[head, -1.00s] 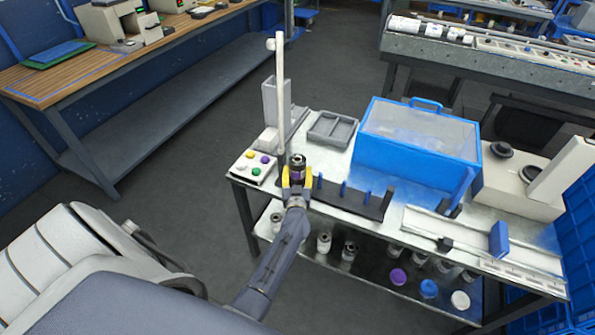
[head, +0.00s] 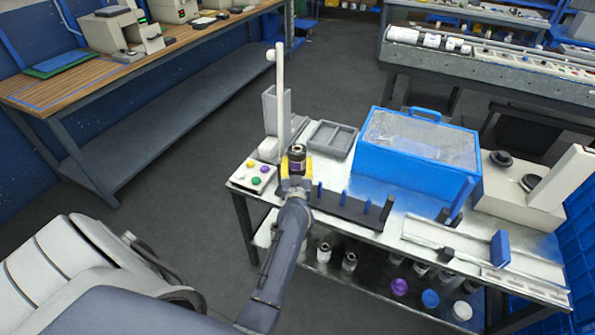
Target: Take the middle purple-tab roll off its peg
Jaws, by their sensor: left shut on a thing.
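My left gripper (head: 297,168) has yellow fingers and is shut on a dark, silver-topped roll (head: 297,156) with a purple band. The roll is upright, at the left end of the dark peg rack (head: 363,216) on the bench. Several short blue pegs (head: 343,200) stand bare along the rack to the right of the gripper. The gripper and arm hide the rack's left end, so I cannot tell whether the roll clears a peg. My right gripper is not in view.
A tall white post (head: 280,95) stands close behind the held roll. A button box (head: 253,177) is to its left, a grey tray (head: 332,138) behind and a blue-framed clear cover (head: 415,155) at right. Several rolls and a purple disc (head: 399,286) are on the lower shelf.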

